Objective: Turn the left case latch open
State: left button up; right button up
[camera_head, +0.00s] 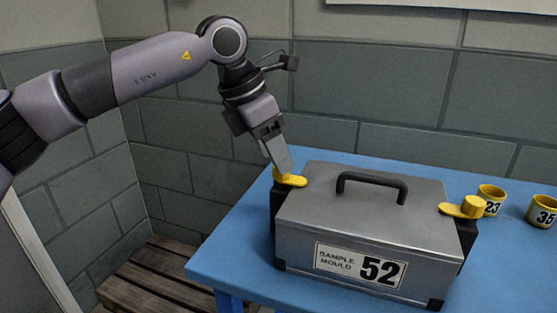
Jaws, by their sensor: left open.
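A grey metal case (330,236) with a black top handle and a "SAMPLE MOULD 52" label stands on the blue table. The yellow left latch (292,180) sits at the case's top left corner. The yellow right latch (462,208) is at the top right corner. My left gripper (281,165) points down at the left latch, its fingertips at the latch's raised part. The gripper is open; the view does not show clearly whether it touches the latch. My right gripper is not in view.
Two yellow numbered cups, 23 (490,198) and 35 (542,211), stand on the blue table (235,236) right of the case. A block wall is close behind the table. A wooden slatted bench (150,281) is low at the left. The table left of the case is clear.

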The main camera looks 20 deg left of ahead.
pick_arm(q)
jog(key=shift+x, duration=1.2)
jog(key=shift+c, duration=0.3)
jog(key=c, duration=1)
